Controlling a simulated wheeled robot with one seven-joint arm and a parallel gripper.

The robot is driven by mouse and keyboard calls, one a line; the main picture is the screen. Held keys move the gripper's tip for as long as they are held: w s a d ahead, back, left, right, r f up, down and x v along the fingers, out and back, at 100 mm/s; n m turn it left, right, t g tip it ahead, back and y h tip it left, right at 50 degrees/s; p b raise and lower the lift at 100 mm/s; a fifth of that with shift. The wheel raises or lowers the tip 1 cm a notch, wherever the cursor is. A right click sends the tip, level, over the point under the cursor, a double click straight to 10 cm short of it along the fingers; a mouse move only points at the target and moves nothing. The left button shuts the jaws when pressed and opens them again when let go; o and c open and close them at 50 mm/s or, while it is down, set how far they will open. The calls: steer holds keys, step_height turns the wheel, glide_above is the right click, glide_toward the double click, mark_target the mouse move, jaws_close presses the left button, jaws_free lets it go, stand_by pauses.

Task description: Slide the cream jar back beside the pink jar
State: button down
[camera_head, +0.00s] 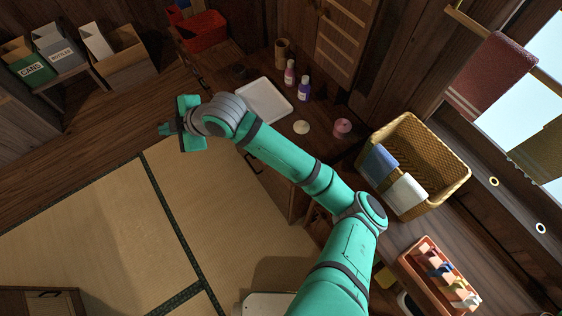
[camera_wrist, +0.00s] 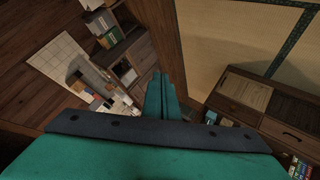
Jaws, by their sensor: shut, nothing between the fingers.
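The cream jar (camera_head: 302,127) is a small round pale thing on the dark wooden counter in the head view. The pink jar (camera_head: 342,127) stands to its right, with a gap of bare wood between them. My gripper (camera_head: 165,129) is out over the floor, left of the counter and well away from both jars. In the wrist view my gripper's fingers (camera_wrist: 161,82) are together with nothing between them. Neither jar shows in the wrist view.
A white tray (camera_head: 264,101) lies left of the cream jar. A pink bottle (camera_head: 290,74) and a purple bottle (camera_head: 304,89) stand behind. A wicker basket (camera_head: 447,147) with cloths stands right of the pink jar. My arm crosses in front of the counter.

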steer(key=d+f+n+g+h, duration=0.1)
steer(key=d+f+h, duration=0.25)
steer(key=d, duration=0.65)
steer(key=s+d+f+g+h, duration=0.1)
steer(key=d+f+h, duration=0.25)
steer(key=d, duration=0.55)
steer(key=d+f+n+g+h, duration=0.1)
steer(key=d+f+h, duration=0.25)
steer(key=d, duration=0.65)
steer(key=f, duration=0.3)
steer(key=d+f, duration=0.1)
steer(key=f, duration=0.3)
steer(key=w+f, duration=0.1)
steer(key=f, duration=0.2)
steer(key=shift+w+d+f, duration=0.1)
steer(key=shift+d+f, duration=0.1)
steer(key=shift+d, duration=0.2)
steer(key=shift+w+d, duration=0.4)
steer(key=shift+d, duration=0.2)
steer(key=shift+w, duration=0.1)
